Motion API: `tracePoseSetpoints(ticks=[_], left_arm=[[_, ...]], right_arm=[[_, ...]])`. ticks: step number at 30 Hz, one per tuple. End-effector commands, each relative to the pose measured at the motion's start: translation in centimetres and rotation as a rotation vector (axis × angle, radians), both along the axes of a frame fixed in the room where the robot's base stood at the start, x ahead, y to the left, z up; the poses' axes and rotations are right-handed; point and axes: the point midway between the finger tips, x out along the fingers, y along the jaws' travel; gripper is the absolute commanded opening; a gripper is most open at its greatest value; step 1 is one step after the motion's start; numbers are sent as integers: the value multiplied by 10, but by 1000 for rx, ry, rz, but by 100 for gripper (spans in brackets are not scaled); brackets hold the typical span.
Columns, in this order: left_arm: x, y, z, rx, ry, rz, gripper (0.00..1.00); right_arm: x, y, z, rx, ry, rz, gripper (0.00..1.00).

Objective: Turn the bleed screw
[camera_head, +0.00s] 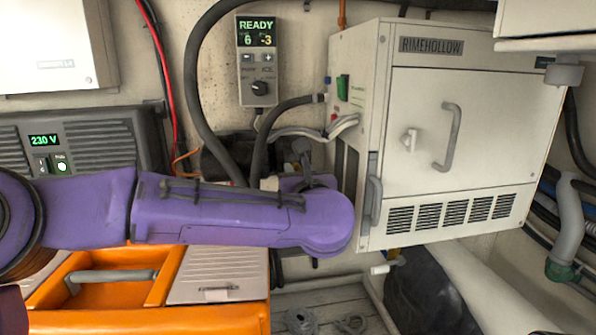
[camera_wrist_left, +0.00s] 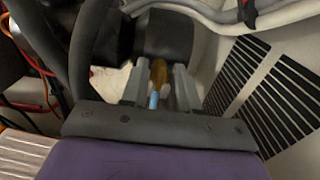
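My left arm, in purple, crosses the head view from the left and ends against the left side of the white cabinet (camera_head: 470,110). In the left wrist view the two grey fingers of my left gripper (camera_wrist_left: 158,84) stand apart. A small brass-coloured piece (camera_wrist_left: 158,70), perhaps the bleed screw, shows between them, with a light blue bit (camera_wrist_left: 153,100) below it. I cannot tell whether the fingers touch the brass piece. My right gripper is not in view.
Dark hoses (camera_head: 200,90) and a control panel reading READY (camera_head: 258,60) are on the wall left of the cabinet. An orange box (camera_head: 150,315) with a grey handle stands below my arm. A black, rounded object (camera_head: 430,290) lies under the cabinet.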

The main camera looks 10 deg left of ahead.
Motion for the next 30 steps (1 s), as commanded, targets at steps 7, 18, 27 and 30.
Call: tracePoseSetpoints(ticks=[7,18,27,30], left_arm=[[0,0,0,1,0,0,0],[0,0,-1,107,45,1,0],[0,-2,-1,345,143,0,0],[0,-2,-1,433,181,1,0]], right_arm=[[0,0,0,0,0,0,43],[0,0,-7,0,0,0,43],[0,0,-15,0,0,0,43],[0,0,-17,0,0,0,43]])
